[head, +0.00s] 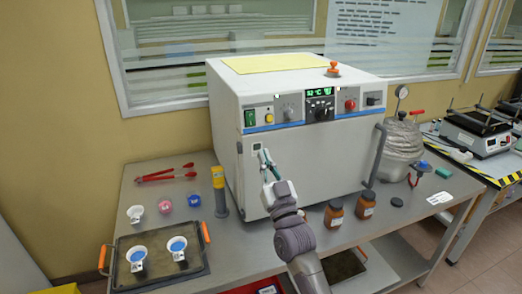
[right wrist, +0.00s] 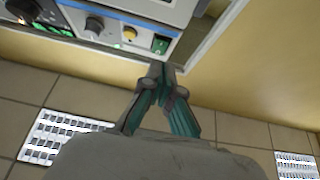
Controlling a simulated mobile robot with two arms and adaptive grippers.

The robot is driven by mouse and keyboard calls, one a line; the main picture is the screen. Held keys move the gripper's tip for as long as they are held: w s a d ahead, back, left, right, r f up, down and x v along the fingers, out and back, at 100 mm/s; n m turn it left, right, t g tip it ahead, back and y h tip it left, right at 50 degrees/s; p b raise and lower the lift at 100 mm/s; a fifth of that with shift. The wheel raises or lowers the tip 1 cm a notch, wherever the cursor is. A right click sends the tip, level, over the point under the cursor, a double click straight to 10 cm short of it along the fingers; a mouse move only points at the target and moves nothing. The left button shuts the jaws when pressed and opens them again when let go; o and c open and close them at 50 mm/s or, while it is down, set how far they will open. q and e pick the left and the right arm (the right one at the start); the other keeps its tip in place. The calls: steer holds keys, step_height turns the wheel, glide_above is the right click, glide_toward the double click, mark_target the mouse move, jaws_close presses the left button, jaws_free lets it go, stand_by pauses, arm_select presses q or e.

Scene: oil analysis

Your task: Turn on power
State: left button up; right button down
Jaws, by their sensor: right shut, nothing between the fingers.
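The white oven (head: 300,160) stands on the metal table. Its green power switch (head: 250,117) is at the left end of the front panel, and it also shows in the right wrist view (right wrist: 160,44). The panel display (head: 318,92) is lit with green characters. My right gripper (head: 262,150) is shut and empty, its fingertips just below the switch, in front of the upper left of the oven's front. In the right wrist view its fingertips (right wrist: 162,70) meet below the switch. I cannot tell whether they touch the oven. My left gripper is not in view.
A yellow knob (head: 269,117) and other dials sit right of the switch. A yellow-topped cylinder (head: 219,178) stands left of the oven. Brown jars (head: 334,213) stand in front of it. A tray (head: 130,275) with small cups lies at the left. A silver pressure vessel (head: 401,140) stands at the right.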

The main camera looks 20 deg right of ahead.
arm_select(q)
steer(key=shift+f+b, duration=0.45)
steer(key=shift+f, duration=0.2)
arm_select(e)
steer(key=v, duration=0.4)
steer(key=shift+f, duration=0.1)
